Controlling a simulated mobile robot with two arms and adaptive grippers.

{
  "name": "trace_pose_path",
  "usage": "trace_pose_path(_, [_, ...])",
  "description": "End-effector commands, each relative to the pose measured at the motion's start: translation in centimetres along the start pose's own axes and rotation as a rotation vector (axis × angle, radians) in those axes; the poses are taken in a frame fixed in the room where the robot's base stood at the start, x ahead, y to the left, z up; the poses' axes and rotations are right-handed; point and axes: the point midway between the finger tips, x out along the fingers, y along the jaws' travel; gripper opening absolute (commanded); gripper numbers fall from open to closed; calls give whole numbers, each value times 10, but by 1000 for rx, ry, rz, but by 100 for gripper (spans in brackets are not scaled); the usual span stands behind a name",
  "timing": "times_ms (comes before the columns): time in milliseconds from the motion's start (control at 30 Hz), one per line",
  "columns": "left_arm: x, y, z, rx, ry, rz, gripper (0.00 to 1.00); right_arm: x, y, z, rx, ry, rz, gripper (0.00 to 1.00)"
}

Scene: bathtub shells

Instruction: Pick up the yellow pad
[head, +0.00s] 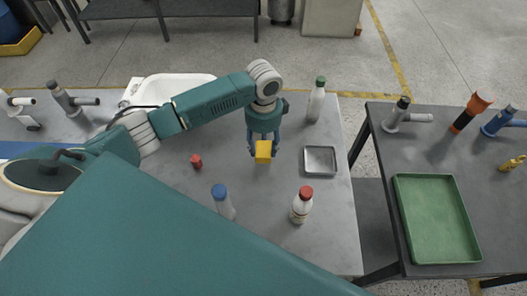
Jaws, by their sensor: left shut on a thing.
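The yellow pad (263,153) is a small yellow block in the head view, near the middle of the grey table (260,215). My left gripper (264,147) comes down on it from above, with its fingers on either side, shut on the pad. From this angle I cannot tell whether the pad touches the table. My right gripper is not in view.
A metal tray (320,160) lies right of the pad. A green-capped bottle (316,103), a red-capped bottle (301,207), a blue-capped bottle (222,200) and a small red item (196,161) stand around it. A second table with a green tray (437,220) is at right.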

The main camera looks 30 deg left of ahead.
Motion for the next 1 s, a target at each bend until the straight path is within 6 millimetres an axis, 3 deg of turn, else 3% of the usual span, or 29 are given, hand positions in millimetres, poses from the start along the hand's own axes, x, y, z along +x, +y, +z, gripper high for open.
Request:
trace_pose_path(300, [-84, -2, -1, 1, 4, -6, 28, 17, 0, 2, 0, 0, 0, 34])
trace_pose_path(500, [-127, -1, -1, 1, 3, -4, 28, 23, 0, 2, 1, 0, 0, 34])
trace_pose_path(700, [-152, 0, 0, 0, 2, -2, 28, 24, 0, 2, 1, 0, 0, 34])
trace_pose_path(1000, [-159, 0, 0, 0, 0, 0, 28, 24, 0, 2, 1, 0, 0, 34])
